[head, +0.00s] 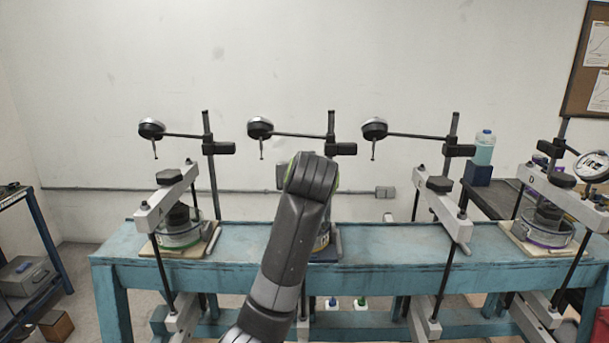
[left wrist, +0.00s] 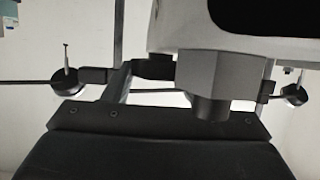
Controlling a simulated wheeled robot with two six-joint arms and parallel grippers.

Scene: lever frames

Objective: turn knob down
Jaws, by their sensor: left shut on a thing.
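My left arm (head: 290,235) rises from the bottom centre of the head view and covers most of the second lever frame; its gripper and that frame's knob are hidden there. In the left wrist view, which looks upside down, a dark angular knob (left wrist: 222,78) sits against a pale lever (left wrist: 285,42). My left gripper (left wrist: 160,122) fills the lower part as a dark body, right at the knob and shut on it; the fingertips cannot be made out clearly. Other black knobs sit on the left lever (head: 168,176) and the third lever (head: 440,184). My right gripper is not in view.
Dial gauges on arms stand above the blue bench (head: 380,243), at the left (head: 151,128), middle (head: 259,127) and right (head: 374,127). A bottle (head: 484,148) stands behind the bench.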

